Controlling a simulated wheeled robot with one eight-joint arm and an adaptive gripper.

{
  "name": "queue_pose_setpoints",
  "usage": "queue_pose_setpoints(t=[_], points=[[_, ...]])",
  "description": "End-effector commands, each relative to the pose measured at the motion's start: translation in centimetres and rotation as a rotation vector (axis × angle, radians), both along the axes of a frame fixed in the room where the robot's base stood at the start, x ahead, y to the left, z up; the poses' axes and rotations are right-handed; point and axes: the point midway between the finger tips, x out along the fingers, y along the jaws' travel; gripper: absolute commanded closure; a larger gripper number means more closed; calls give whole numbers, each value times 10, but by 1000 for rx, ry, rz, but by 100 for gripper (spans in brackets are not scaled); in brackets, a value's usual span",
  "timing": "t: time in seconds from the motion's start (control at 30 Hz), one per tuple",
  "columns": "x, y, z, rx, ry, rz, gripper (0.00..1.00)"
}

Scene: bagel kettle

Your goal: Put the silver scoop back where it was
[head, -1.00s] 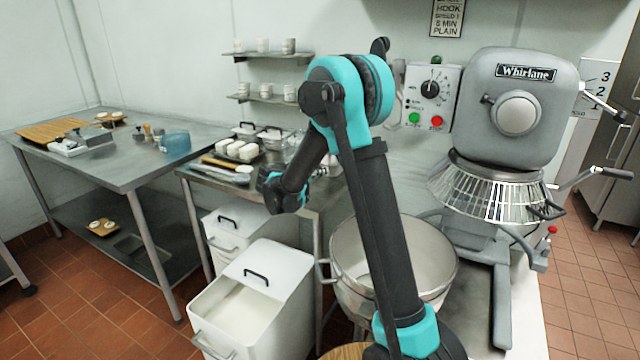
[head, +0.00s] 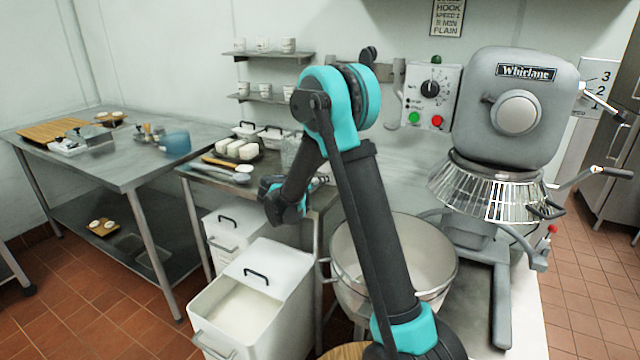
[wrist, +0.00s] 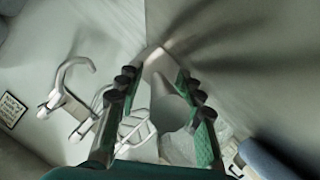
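In the wrist view, my gripper (wrist: 156,76) has its two green-padded fingers apart. A silver-grey metal piece (wrist: 171,100), which looks like the scoop, shows between them. I cannot tell whether both pads touch it. A curved part reaches past the fingertips. In the head view, my arm bends down to the left, with its end over the near right side of the small steel table (head: 322,197). The fingers are hidden there. A long-handled silver utensil (head: 240,177) lies at the left of that table; I cannot tell whether it is a scoop.
Metal hooks (wrist: 75,78) are on the wall left of my fingers. White dishes (head: 236,149) stand on the small table. White bins (head: 257,292) are below it. A large steel bowl (head: 432,245) and the mixer (head: 515,105) stand to the right. The left worktable (head: 125,170) has free room in front.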

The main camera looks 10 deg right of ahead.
Motion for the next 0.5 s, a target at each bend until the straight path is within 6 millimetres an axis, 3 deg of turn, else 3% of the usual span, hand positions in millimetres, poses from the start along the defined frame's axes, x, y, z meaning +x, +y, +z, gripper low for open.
queue_pose_setpoints(t=[0.27, 0.5], points=[[-8, 9, 6, 0, -1, 3, 63], [-40, 41, 20, 0, -1, 4, 63]])
